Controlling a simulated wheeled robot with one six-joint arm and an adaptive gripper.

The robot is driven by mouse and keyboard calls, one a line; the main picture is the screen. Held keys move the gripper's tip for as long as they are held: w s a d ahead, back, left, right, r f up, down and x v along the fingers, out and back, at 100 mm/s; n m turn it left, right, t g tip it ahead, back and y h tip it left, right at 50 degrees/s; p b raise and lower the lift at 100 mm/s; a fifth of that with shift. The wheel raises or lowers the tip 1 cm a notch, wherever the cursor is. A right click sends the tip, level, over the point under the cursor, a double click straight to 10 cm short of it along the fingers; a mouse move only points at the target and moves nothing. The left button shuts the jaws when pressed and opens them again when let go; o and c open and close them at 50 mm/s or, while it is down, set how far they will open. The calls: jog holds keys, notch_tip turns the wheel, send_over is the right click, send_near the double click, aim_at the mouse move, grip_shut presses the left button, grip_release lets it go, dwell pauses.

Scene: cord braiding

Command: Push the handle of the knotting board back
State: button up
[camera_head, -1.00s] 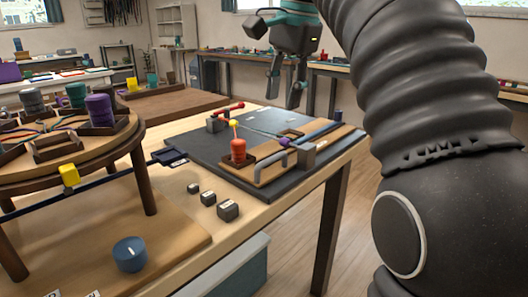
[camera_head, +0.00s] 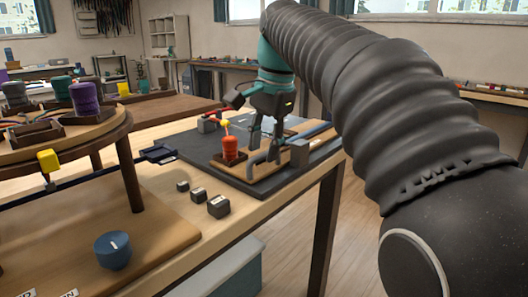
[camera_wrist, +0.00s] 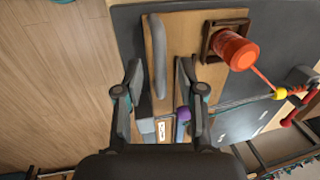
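The knotting board shows in the head view as a dark slab (camera_head: 196,149) with a wooden plate on top. Its grey bent handle (camera_head: 257,158) lies on the wooden plate near the front right edge. In the wrist view the grey handle (camera_wrist: 158,65) runs lengthwise on the wooden plate. My gripper (camera_head: 266,141) is over the handle, pointing down, with its fingers apart. In the wrist view my gripper (camera_wrist: 158,72) has one finger on each side of the handle, and no contact is clear. My fingers hide part of the handle in the head view.
An orange spool (camera_head: 230,148) stands in a square holder beside the handle, with a cord to a yellow bead (camera_head: 226,124). A purple knob (camera_wrist: 183,114) sits by my right finger in the wrist view. Small dark blocks (camera_head: 218,206) stand on the table to the left.

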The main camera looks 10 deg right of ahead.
jog(key=shift+f, duration=0.35)
jog(key=shift+c, duration=0.2)
grip_shut()
